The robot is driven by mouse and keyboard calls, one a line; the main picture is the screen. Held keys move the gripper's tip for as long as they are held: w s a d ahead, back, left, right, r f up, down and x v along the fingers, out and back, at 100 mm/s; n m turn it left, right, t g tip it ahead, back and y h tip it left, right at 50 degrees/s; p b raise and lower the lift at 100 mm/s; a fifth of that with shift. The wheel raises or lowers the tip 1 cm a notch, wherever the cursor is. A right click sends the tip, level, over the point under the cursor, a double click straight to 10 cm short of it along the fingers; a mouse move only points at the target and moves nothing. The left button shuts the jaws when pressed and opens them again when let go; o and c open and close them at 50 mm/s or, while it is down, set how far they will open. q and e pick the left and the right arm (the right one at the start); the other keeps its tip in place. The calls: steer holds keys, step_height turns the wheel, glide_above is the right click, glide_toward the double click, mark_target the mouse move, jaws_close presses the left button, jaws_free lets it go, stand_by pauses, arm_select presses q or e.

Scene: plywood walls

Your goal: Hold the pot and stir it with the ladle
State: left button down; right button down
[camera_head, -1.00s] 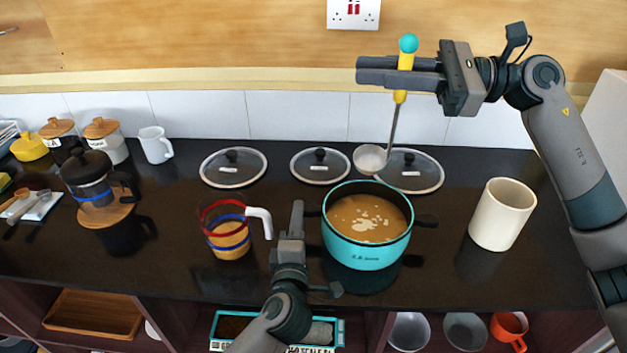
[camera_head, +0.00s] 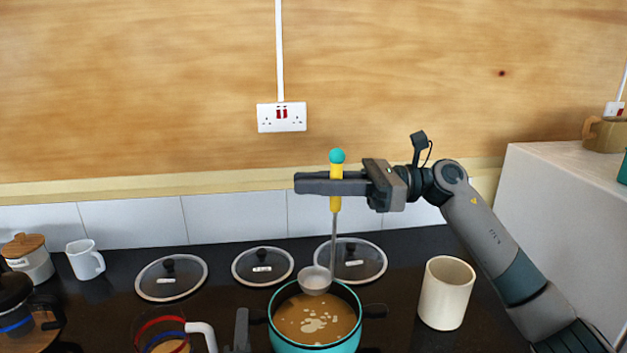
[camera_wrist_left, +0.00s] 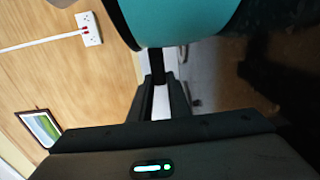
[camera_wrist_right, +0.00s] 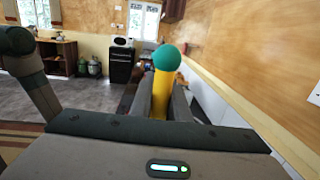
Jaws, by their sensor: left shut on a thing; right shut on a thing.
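The teal pot (camera_head: 316,347) holds brown soup with pale bits and stands on the dark counter, cut by the bottom edge in the head view. My left gripper (camera_head: 243,328) is shut on its left handle (camera_wrist_left: 157,65), seen in the left wrist view. My right gripper (camera_head: 335,186) is shut on the yellow handle of the ladle (camera_head: 334,235), which has a teal ball end (camera_wrist_right: 167,58). The ladle hangs nearly upright. Its bowl overlaps the pot's far rim in the head view; whether it touches the rim I cannot tell.
Several glass lids (camera_head: 262,266) lie behind the pot. A cream cylinder (camera_head: 446,293) stands to its right. A glass jug with a white handle (camera_head: 201,336) stands to its left. A white mug (camera_head: 85,260) and jars are further left. A socket (camera_head: 282,117) is on the wall.

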steer(key=shift+f, duration=6.85)
steer(key=shift+d, duration=0.1)
